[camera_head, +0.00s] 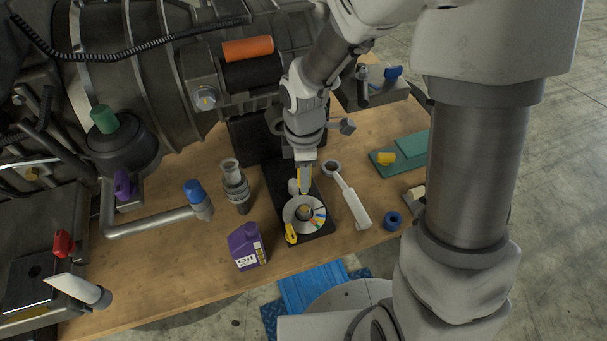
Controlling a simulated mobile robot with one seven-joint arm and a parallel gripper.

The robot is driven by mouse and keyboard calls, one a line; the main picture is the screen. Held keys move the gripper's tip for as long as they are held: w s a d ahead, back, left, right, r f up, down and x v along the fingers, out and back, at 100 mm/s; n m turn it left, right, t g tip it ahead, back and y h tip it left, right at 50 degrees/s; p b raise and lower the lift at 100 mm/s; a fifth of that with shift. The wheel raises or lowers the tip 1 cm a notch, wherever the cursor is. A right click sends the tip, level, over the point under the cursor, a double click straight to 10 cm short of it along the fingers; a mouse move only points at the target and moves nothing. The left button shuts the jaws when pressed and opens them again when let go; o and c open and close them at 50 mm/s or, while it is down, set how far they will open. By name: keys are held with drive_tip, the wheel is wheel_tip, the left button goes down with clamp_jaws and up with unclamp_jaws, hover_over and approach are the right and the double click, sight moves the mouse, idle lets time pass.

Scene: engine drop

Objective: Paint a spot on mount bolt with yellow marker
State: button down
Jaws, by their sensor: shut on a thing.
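My gripper (303,187) points down over the black mat, just behind a round disc (304,213) with coloured segments. It is shut on a slim yellow thing that looks like the yellow marker (301,176); the fingers hide most of it. A round bolt head (205,98) sits on the grey mount block at the engine's side, left of and behind my gripper; I take it for the mount bolt. My gripper is well apart from it.
A small yellow piece (291,233) lies at the disc's front left. A purple oil bottle (246,246), a grey socket-like part (235,186), a white-handled tool (348,196) and a blue ring (392,221) stand around the black mat (275,182). The engine (130,75) fills the back left.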

drive_tip(key=shift+s+f+b, duration=0.1)
drive_tip(key=shift+f+b, duration=2.4)
drive_tip(key=shift+f, duration=0.5)
drive_tip(key=shift+f+b, duration=0.4)
drive_tip(key=shift+f, duration=0.05)
drive_tip(key=shift+s+a+r, duration=0.1)
drive_tip(key=shift+a, duration=0.05)
drive_tip(key=shift+w+d, duration=0.25)
drive_tip(key=shift+d, duration=0.1)
drive_tip(key=shift+s+a, duration=0.3)
drive_tip(key=shift+a, duration=0.05)
drive_tip(key=shift+w+d, duration=0.1)
drive_tip(key=shift+d, duration=0.05)
